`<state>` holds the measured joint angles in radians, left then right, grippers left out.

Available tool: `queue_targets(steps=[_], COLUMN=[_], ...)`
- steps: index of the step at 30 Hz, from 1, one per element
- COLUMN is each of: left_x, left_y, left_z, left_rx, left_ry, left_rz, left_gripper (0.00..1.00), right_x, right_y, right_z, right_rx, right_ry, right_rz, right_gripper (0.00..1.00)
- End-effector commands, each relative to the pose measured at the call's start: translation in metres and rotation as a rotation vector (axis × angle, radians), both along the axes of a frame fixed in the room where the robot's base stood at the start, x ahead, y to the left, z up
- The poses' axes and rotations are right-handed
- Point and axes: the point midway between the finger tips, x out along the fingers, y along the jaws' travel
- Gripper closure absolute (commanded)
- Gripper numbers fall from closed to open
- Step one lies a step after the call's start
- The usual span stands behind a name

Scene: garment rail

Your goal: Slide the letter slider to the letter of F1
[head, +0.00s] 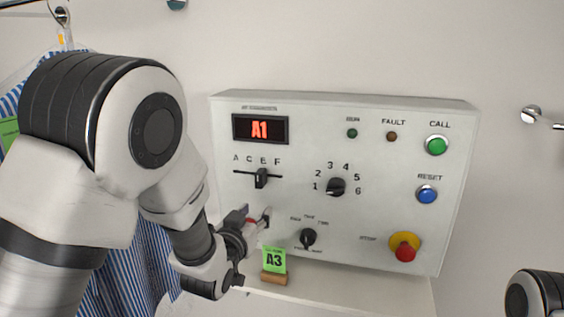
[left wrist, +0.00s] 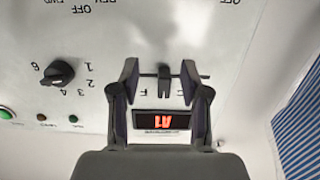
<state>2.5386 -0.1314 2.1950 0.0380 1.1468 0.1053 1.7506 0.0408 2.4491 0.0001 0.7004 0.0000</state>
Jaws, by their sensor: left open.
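The letter slider (head: 261,178) is a dark knob on a horizontal slot in the white panel, with the letters A, C, E, F above it. It stands below E. The lit red display (head: 260,129) reads A1. My left gripper (head: 259,218) is open and empty, below the slider in the head view and apparently short of the panel. In the upside-down left wrist view its fingers (left wrist: 159,82) appear on both sides of the slider knob (left wrist: 164,78), with no contact visible. The letter behind the knob is hidden there. My right gripper is out of view.
A number dial (head: 336,187) and a lower mode knob (head: 308,237) sit to the right of the slider. A red stop button (head: 405,247) is at lower right. A green card reading A3 (head: 274,260) stands on a wooden block below the panel. Striped clothing (head: 140,265) hangs at left.

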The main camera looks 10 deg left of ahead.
Motion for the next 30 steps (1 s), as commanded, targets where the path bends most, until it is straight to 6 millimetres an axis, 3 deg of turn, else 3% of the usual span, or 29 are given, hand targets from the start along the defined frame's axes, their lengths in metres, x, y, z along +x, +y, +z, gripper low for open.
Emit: queue_targets(steps=[1, 3, 5, 18, 26, 27, 30], left_x=[0.0, -0.001, 0.001, 0.071, 0.077, 0.077, 0.077], left_y=[-0.002, -0.003, -0.003, -0.005, -0.005, -0.005, -0.005], left_z=[0.03, 0.05, 0.056, 0.055, 0.052, 0.052, 0.052], left_rx=[0.005, 0.007, 0.007, 0.006, 0.007, 0.007, 0.007], left_ry=[-0.041, -0.073, -0.084, -0.081, -0.081, -0.081, -0.081], left_rz=[-0.004, -0.005, -0.005, -0.004, -0.004, -0.004, -0.004], left_gripper=[0.54, 0.54, 0.54, 0.54, 0.54, 0.58, 0.93], right_x=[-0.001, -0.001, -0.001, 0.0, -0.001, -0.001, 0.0], right_y=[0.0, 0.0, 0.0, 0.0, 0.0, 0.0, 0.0], right_z=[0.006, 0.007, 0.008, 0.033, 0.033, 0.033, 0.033], right_rx=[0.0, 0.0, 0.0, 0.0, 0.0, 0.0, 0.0], right_ry=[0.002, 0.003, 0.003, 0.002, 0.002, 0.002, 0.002], right_rz=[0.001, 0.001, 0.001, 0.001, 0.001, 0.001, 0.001], right_gripper=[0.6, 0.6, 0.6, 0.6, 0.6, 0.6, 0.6])
